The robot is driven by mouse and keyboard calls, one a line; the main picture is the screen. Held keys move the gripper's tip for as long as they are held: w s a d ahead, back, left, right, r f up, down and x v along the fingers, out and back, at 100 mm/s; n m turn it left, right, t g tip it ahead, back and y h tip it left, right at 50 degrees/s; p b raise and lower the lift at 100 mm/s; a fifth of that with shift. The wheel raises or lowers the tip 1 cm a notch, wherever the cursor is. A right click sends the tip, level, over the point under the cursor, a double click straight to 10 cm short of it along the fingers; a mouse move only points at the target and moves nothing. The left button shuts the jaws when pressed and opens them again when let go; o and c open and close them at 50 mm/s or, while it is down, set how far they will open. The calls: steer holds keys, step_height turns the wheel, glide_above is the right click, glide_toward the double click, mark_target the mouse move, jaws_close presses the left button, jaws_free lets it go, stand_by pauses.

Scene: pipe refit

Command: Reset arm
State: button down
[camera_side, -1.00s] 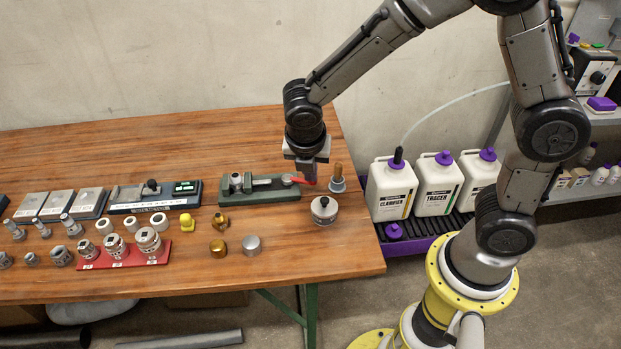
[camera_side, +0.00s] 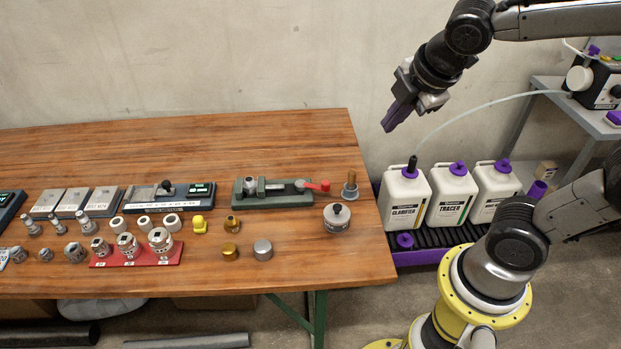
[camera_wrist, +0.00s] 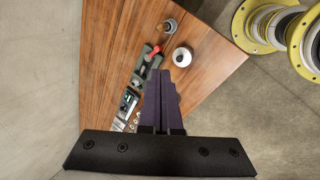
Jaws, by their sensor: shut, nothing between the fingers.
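My gripper (camera_side: 397,115) is shut and empty, with purple fingers pointing down and to the left. It hangs in the air above and to the right of the wooden table's right end, over the white jugs' side of the scene. In the wrist view the purple fingers (camera_wrist: 163,78) lie together, with the table (camera_wrist: 205,90) below them. On the table, a green clamp fixture (camera_side: 272,193) with a red handle, a brass-topped post (camera_side: 350,186) and a round metal canister (camera_side: 337,217) stand clear of the gripper.
White jugs with purple caps (camera_side: 405,200) stand in a dark tray right of the table; a hose rises from one toward a pump (camera_side: 597,84). Several fittings, a red gauge stand (camera_side: 138,256) and grey blocks (camera_side: 74,201) fill the table's left. The table's front right is bare.

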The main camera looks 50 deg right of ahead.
steer(key=s+a+f+m+y, duration=0.1)
steer(key=s+a+m+y, duration=0.1)
steer(key=s+m, duration=0.7)
steer(key=m, duration=0.4)
steer(key=shift+s+a+m, duration=0.2)
steer(key=shift+s+m, duration=0.1)
steer(key=shift+s, duration=0.05)
